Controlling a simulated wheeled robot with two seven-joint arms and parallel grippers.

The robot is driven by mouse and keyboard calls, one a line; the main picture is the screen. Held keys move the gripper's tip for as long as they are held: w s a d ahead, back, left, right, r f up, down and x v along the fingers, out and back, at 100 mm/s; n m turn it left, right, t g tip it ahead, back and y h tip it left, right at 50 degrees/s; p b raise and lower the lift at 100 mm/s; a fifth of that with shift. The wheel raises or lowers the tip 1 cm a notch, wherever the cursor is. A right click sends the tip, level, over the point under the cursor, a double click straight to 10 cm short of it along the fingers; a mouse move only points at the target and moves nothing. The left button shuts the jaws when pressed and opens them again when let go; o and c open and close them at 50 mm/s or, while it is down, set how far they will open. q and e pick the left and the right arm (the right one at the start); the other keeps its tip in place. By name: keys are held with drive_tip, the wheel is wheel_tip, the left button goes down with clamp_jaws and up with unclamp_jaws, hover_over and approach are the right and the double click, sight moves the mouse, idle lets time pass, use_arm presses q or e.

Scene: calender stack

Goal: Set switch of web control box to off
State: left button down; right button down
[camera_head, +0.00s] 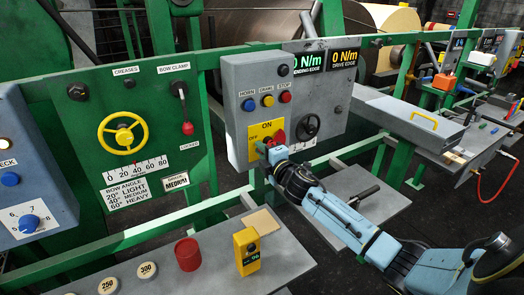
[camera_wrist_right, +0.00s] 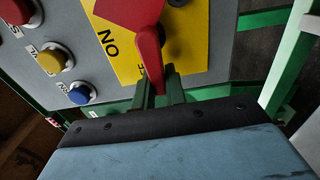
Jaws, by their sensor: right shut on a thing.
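The web control box is a grey panel box (camera_head: 236,80) in the middle of the head view. Its yellow plate (camera_head: 266,127) reads ON at the top and OFF at the left. The red switch (camera_head: 277,135) sits on this plate. In the right wrist view the red switch handle (camera_wrist_right: 150,45) runs down between my fingers, over the yellow plate (camera_wrist_right: 118,62). My right gripper (camera_wrist_right: 160,88) is shut on the handle's end. In the head view my right gripper (camera_head: 268,160) is at the plate's lower part, mostly hidden by my wrist. My left gripper is not in view.
Blue, yellow and red buttons (camera_head: 267,100) sit above the plate, and a black knob (camera_head: 309,125) is just right of it. A green rail (camera_head: 225,202) runs below the box. A grey shelf (camera_head: 205,275) holds a yellow meter (camera_head: 247,252) and a red cup (camera_head: 188,254).

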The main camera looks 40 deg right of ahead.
drive_tip(key=c, duration=1.5)
unclamp_jaws()
drive_tip(key=shift+o, duration=0.2)
drive_tip(key=shift+s, duration=0.15)
drive_tip(key=s+a, duration=0.1)
drive_tip(key=s, duration=1.2)
drive_tip(key=shift+f, duration=0.1)
